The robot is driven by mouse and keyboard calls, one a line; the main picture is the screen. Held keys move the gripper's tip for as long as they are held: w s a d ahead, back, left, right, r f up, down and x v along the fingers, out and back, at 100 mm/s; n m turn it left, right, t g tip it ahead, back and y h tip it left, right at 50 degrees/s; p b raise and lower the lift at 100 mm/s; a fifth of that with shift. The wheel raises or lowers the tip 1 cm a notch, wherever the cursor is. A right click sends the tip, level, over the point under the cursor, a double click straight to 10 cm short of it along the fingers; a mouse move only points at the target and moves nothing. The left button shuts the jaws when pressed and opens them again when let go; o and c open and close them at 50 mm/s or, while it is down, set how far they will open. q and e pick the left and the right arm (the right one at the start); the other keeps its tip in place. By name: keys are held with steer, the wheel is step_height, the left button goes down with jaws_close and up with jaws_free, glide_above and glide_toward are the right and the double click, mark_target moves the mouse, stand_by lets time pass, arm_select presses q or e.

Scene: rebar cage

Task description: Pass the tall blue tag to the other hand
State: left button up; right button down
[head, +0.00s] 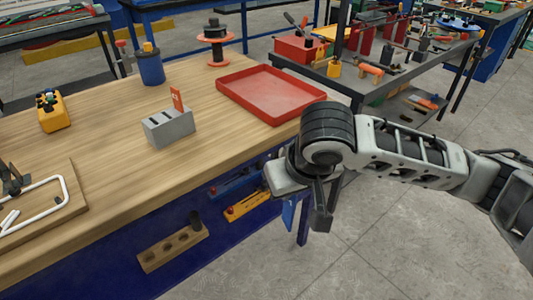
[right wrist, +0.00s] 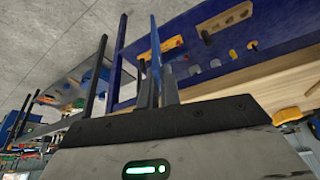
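The tall blue tag (right wrist: 155,45) stands out from between the two dark fingers of my right gripper (right wrist: 157,88) in the right wrist view. The fingers look closed on its lower end. In the head view my right gripper (head: 305,205) hangs off the bench's right front edge, with a bit of the blue tag (head: 289,213) showing below it. A grey slotted block (head: 169,128) on the wooden bench holds a red tag (head: 177,99) upright.
A red tray (head: 271,94), a blue cup (head: 151,67), a spool (head: 214,43) and a yellow device (head: 52,111) stand on the bench (head: 110,155). A board with white tubing (head: 45,205) lies at left. The bench's middle front is clear.

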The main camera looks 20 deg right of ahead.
arm_select(q)
steer(key=shift+c, duration=2)
steer(key=w+r+m+g+h, duration=0.4)
steer(key=w+r+m+h, duration=0.35)
steer(key=w+r, duration=0.4)
step_height(320, 180, up, 11)
steer(key=s+m+g+h, duration=0.2)
steer(key=m+g, duration=0.1)
steer(key=m, duration=0.4)
steer(key=x, duration=1.1)
steer(key=shift+s+f+g, duration=0.15)
steer(key=shift+f+g, duration=0.05)
steer(key=shift+g, duration=0.1)
arm_select(e)
steer(key=w+a+r+n, duration=0.1)
steer(key=a+r, duration=0.1)
steer(key=a, duration=0.9)
steer(key=w+a+r+n, duration=0.1)
steer(key=a+r, duration=0.1)
steer(key=a, duration=1)
steer(key=shift+w+a+r+y, duration=0.2)
steer(key=shift+w+r+y, duration=0.1)
steer(key=shift+w+y, duration=0.1)
arm_select(q)
steer(key=shift+d, duration=0.1)
